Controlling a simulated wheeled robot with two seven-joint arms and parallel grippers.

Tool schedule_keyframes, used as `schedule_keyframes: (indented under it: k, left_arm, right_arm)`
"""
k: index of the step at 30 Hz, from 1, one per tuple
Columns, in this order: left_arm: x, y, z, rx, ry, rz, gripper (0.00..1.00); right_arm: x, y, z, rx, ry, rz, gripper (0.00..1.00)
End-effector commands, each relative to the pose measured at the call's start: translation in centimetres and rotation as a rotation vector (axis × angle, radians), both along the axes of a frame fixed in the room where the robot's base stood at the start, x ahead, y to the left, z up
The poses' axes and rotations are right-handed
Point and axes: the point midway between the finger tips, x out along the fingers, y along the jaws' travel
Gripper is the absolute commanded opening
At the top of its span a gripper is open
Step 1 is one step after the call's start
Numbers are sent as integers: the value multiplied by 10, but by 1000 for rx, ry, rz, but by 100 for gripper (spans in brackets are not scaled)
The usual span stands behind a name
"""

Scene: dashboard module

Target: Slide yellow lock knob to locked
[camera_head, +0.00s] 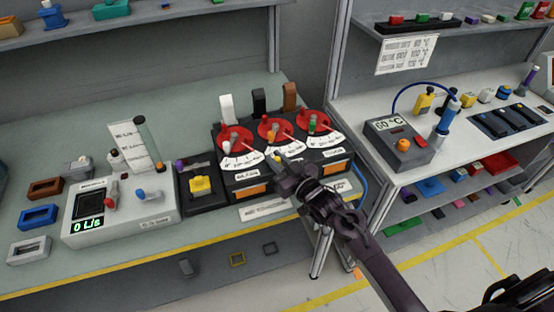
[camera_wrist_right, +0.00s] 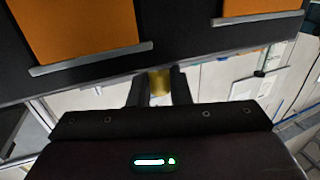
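A small yellow piece (camera_wrist_right: 160,82) shows between the two fingers of my right gripper (camera_wrist_right: 160,88) in the right wrist view, by the lower edge of a black panel. It looks like the yellow knob, but its lock position is not readable. The fingers stand apart on either side of it; whether they press on it I cannot tell. In the head view my right gripper (camera_head: 279,167) is at the front of the black module (camera_head: 292,174) with red dials, with a yellow spot (camera_head: 277,158) at its fingertips. My left gripper is not in view.
A black box with a yellow block (camera_head: 200,186) stands left of the dial module. Further left is a white meter (camera_head: 118,219) reading 0 L/s. A grey heater box (camera_head: 403,143) stands on the right bench. Orange panels (camera_wrist_right: 75,30) are close above my right gripper.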

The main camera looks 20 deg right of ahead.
Motion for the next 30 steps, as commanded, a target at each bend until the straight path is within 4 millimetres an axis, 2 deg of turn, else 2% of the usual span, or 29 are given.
schedule_keyframes:
  k: [2,10,19,27,28,30]
  left_arm:
    - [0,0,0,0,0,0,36]
    - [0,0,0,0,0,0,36]
    - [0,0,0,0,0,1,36]
    - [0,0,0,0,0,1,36]
    - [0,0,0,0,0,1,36]
    - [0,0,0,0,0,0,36]
  right_arm:
    - [0,0,0,0,0,-1,0]
    - [0,1,0,0,0,-1,0]
    - [-1,43,0,3,0,1,0]
    - [-2,47,0,2,1,6,0]
    - [-2,47,0,2,1,6,20]
    - [-2,47,0,2,1,5,29]
